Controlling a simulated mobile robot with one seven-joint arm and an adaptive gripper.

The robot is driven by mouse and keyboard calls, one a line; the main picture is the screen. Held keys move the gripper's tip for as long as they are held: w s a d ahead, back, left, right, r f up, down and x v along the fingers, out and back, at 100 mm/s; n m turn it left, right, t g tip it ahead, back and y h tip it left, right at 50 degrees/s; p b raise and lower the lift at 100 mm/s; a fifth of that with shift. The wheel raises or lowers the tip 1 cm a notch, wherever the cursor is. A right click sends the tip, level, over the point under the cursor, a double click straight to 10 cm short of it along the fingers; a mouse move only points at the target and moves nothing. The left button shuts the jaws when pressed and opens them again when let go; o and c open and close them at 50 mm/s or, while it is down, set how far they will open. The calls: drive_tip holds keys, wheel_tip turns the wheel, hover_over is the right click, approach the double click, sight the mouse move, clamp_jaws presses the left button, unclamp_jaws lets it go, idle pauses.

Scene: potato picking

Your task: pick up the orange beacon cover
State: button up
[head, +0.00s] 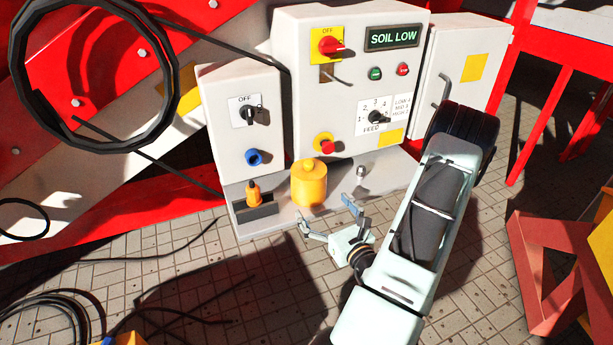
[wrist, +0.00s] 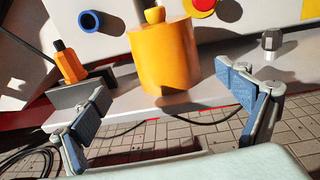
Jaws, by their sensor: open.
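The orange beacon cover (head: 309,183) is a yellow-orange cylinder with a small knob on top. It stands upright on the grey ledge (head: 274,219) in front of the control cabinet. In the wrist view the cover (wrist: 164,55) shows large, beyond and between the fingertips. My gripper (head: 329,217) is open and empty, in front of the ledge and slightly right of the cover in the head view. In the wrist view both blue-padded fingers of my gripper (wrist: 164,85) are spread wide, with a gap to the cover.
A small orange bottle-like part (head: 254,194) sits in a dark holder left of the cover. A small metal fitting (head: 361,173) stands to its right on the ledge. The control cabinet (head: 300,90) rises behind. Cables (head: 50,315) lie on the tiled floor at left.

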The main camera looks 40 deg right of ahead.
sight(309, 181)
drive_tip(key=shift+s+d+r+m+h, duration=0.1)
drive_tip(key=shift+d+r+m+h, duration=0.05)
drive_tip(key=shift+m+h, duration=0.15)
drive_tip(key=shift+w+d+r, duration=0.1)
drive_tip(key=shift+w+d, duration=0.05)
drive_tip(key=shift+w, duration=0.15)
drive_tip(key=x, duration=0.3)
drive_tip(key=b+x, duration=0.1)
drive_tip(key=x, duration=0.2)
drive_tip(key=b+x, duration=0.1)
drive_tip(key=x, duration=0.3)
drive_tip(key=shift+w+r, duration=0.1)
drive_tip(key=shift+r, duration=0.25)
drive_tip(key=shift+c, duration=0.4)
drive_tip(key=c, duration=1.2)
